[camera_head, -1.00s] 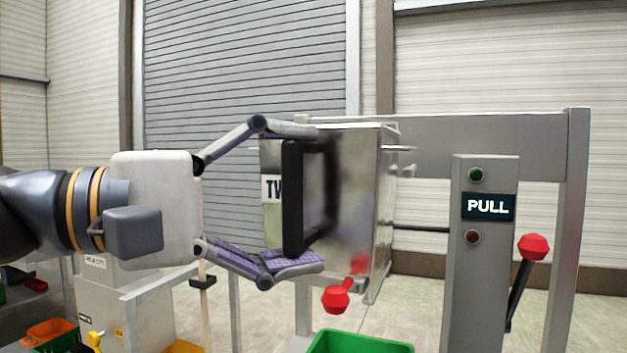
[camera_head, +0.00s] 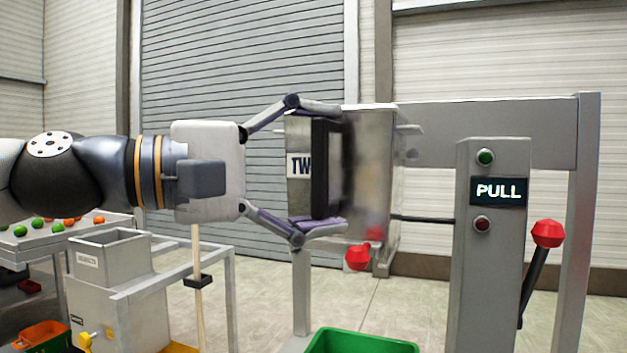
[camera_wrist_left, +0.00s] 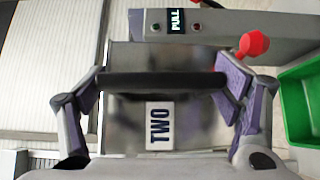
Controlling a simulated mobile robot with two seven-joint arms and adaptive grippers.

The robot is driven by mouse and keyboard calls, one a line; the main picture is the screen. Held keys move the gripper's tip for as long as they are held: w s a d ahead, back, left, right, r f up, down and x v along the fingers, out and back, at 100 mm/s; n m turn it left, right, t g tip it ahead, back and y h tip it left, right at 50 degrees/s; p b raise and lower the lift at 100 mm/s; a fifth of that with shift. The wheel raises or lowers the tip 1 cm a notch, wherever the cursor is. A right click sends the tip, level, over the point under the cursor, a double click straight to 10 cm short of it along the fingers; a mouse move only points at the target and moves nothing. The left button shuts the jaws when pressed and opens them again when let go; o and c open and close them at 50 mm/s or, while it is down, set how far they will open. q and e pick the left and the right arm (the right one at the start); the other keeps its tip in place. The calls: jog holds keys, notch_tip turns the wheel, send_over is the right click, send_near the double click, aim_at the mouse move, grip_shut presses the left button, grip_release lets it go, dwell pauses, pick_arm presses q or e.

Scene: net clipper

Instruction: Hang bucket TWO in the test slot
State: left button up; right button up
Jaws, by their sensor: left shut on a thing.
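Bucket TWO (camera_head: 360,180) is a shiny metal box with a black handle bar (camera_head: 326,168) and a white label, partly hidden by the handle. My left gripper (camera_head: 322,167) is shut on its handle, one finger above and one below. In the left wrist view the label TWO (camera_wrist_left: 160,126) reads clearly, and the handle (camera_wrist_left: 160,82) lies between the fingers. The bucket is held upright beside the test frame's grey crossbar (camera_head: 490,130). Pegs on the bucket's right side are near the bar's left end; I cannot tell whether they touch. My right gripper is out of view.
A grey post (camera_head: 488,260) carries a PULL display (camera_head: 499,191). A red-knobbed lever (camera_head: 547,234) stands right of it, and another red knob (camera_head: 358,257) shows below the bucket. A green bin (camera_head: 360,342) sits underneath. A grey hopper (camera_head: 112,270) stands at left.

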pick_arm(q)
jog(key=shift+w+d+b, duration=0.2)
jog(key=shift+w, duration=0.4)
jog(key=shift+w+d+b, duration=0.2)
jog(key=shift+w, duration=0.35)
jog(key=shift+w+d+r+b, duration=0.15)
jog(key=shift+w+d, duration=0.25)
jog(key=shift+w, duration=0.85)
jog(key=shift+w+d+f+b, duration=0.1)
jog(key=shift+w+d, duration=0.3)
jog(key=shift+w, duration=0.8)
jog(key=shift+w+d+r+b, duration=0.15)
jog(key=shift+w+d, duration=0.25)
jog(key=shift+w, duration=0.85)
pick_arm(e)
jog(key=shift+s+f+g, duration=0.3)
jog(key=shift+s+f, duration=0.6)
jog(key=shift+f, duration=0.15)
pick_arm(q)
jog(key=shift+s, duration=0.1)
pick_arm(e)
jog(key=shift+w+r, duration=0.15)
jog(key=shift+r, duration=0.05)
pick_arm(q)
jog(key=shift+f, duration=1.1)
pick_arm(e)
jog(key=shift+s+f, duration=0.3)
pick_arm(q)
jog(key=o, duration=1.6)
